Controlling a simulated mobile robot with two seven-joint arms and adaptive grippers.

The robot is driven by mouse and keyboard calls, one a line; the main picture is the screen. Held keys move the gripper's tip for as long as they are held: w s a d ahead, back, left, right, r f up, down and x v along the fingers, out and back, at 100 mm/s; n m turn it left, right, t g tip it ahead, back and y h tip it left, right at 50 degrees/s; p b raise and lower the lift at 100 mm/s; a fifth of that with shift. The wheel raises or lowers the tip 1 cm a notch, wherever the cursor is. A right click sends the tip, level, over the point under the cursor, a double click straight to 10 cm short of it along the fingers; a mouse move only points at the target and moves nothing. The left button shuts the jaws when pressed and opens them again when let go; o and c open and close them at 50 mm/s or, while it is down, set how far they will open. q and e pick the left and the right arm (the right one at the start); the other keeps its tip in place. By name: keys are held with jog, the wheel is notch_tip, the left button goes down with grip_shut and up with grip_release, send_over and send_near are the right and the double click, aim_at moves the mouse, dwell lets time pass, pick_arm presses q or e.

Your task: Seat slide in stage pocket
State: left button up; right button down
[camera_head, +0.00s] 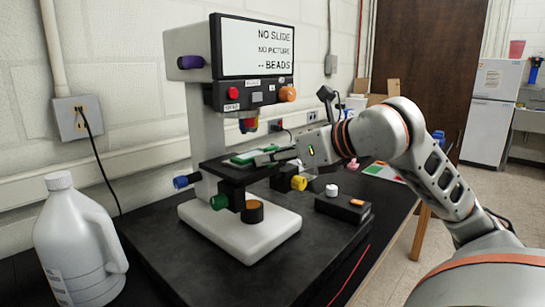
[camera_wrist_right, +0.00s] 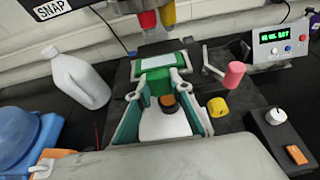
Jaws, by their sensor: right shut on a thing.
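The microscope (camera_head: 200,130) stands on a black mat; its screen (camera_head: 254,48) reads "NO SLIDE NO PICTURE -- BEADS". Its black stage (camera_head: 235,173) is under the objectives. The green slide piece (camera_head: 243,158) is at the stage top; in the right wrist view it shows green with a pale top strip (camera_wrist_right: 166,62). My right gripper (camera_head: 268,156) reaches in from the right, shut on the slide piece at its near end. Its two teal-padded fingers flank the piece in the wrist view (camera_wrist_right: 163,92). Whether the slide lies in the pocket or just above it cannot be told. My left gripper is not in view.
Coloured objectives (camera_head: 248,124) hang close above the stage. A yellow knob (camera_head: 298,183) and a pink-handled lever (camera_wrist_right: 234,74) sit beside it. A black control box (camera_head: 343,206) is on the right, a white jug (camera_head: 78,245) on the left.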

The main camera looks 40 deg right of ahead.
jog(key=shift+f+b, duration=0.35)
jog(key=c, duration=1.8)
grip_release()
jog(key=shift+r, duration=0.1)
jog(key=shift+r+p, duration=0.4)
jog(key=shift+p, duration=0.1)
jog(key=b+v, duration=0.3)
jog(key=v, duration=0.9)
jog(key=shift+f, duration=0.15)
